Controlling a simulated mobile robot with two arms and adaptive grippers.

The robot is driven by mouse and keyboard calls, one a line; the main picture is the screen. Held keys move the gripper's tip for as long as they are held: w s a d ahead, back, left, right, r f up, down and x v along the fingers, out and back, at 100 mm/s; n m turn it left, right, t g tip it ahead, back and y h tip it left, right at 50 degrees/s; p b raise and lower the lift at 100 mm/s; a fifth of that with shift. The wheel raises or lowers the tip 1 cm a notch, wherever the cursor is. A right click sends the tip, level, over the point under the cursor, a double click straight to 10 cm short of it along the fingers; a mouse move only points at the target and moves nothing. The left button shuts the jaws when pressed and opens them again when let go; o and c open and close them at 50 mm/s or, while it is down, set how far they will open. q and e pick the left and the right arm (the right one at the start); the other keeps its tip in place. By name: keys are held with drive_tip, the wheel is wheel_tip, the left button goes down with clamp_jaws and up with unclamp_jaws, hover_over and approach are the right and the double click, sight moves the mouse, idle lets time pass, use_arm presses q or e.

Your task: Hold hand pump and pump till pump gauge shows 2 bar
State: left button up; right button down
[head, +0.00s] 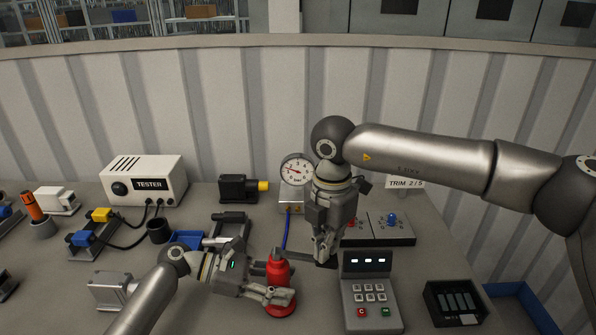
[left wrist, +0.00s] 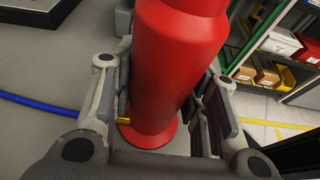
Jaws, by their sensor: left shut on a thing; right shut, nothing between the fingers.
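The red hand pump (head: 280,272) stands upright on the table, and its red body (left wrist: 172,60) fills the middle of the left wrist view. My left gripper (head: 280,297) is shut around its lower body, one finger on each side. My right gripper (head: 325,254) points down, shut and empty, just right of the pump top. A dark bar beside the pump top reaches toward its fingertips; I cannot tell whether they touch. The round pump gauge (head: 297,170) stands behind on a grey block. Its needle is too small to read surely. A blue hose (head: 289,230) runs down from the block toward the pump.
A keypad box (head: 369,292) stands close right of the pump. Behind it is a dark control box with a blue knob (head: 392,219). A white tester (head: 145,181) and a blue tray (head: 187,240) are to the left. A dark bin (head: 454,302) sits at right.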

drive_tip(key=shift+a+f, duration=0.15)
drive_tip(key=shift+f, duration=0.5)
drive_tip(key=shift+d+r, duration=0.2)
drive_tip(key=shift+r, duration=2.2)
drive_tip(key=shift+r, duration=0.1)
wheel_tip(320, 180, up, 5)
drive_tip(key=shift+f, duration=0.1)
use_arm(q)
drive_tip(key=o, duration=1.1)
drive_tip(key=shift+o, duration=0.2)
